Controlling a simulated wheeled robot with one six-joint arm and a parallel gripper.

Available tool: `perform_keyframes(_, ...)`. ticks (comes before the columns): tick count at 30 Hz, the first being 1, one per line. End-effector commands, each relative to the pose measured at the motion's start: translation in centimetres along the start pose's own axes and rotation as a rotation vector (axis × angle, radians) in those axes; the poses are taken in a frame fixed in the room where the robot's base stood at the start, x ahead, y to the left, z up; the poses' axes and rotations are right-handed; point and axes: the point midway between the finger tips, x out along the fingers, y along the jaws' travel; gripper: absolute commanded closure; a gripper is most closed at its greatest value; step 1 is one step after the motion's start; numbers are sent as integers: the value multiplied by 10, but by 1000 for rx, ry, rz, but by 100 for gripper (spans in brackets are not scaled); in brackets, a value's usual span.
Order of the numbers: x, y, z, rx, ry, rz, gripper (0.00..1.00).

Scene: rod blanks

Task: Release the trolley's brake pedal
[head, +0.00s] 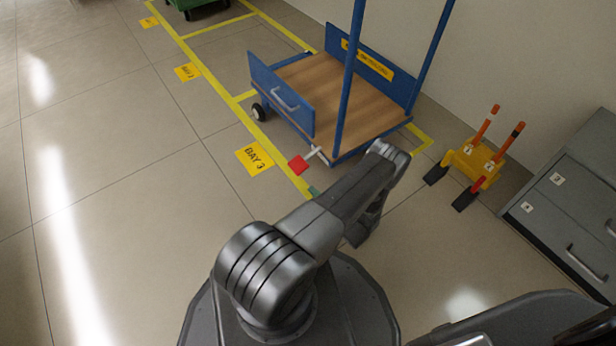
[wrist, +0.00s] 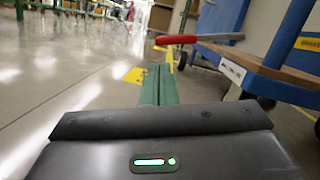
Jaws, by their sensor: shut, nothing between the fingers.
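The trolley (head: 318,88) has a wooden deck, blue end panels and blue posts, and stands in the yellow-marked bay. Its brake pedal (head: 298,164) is a red pad on a pale grey lever at the near end of the trolley. In the wrist view the red pedal (wrist: 177,39) sticks out left from the trolley, beyond and above my fingertips in the picture. My gripper (wrist: 158,82) has green fingers, shut together and empty. In the head view the green fingertips (head: 313,191) show just below the pedal, with a visible gap. My arm hides the rest of the gripper.
A yellow stand (head: 468,163) with orange-handled black chocks is right of the trolley, near a grey drawer cabinet (head: 570,200). A yellow BAY 3 label (head: 255,158) lies on the floor. A green trolley (head: 196,6) is far back. The floor at left is clear.

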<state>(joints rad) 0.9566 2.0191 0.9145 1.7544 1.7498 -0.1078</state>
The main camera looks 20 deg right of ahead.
Motion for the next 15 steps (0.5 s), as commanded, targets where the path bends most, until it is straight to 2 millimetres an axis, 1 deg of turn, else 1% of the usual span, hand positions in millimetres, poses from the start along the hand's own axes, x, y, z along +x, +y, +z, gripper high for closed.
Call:
perform_keyframes(1,-5,3,-8,1,-1,-20,100)
perform_keyframes(4,-9,4,-13,0,-4,-45,100)
perform_keyframes(15,-10,4,-14,0,-5,-54,100)
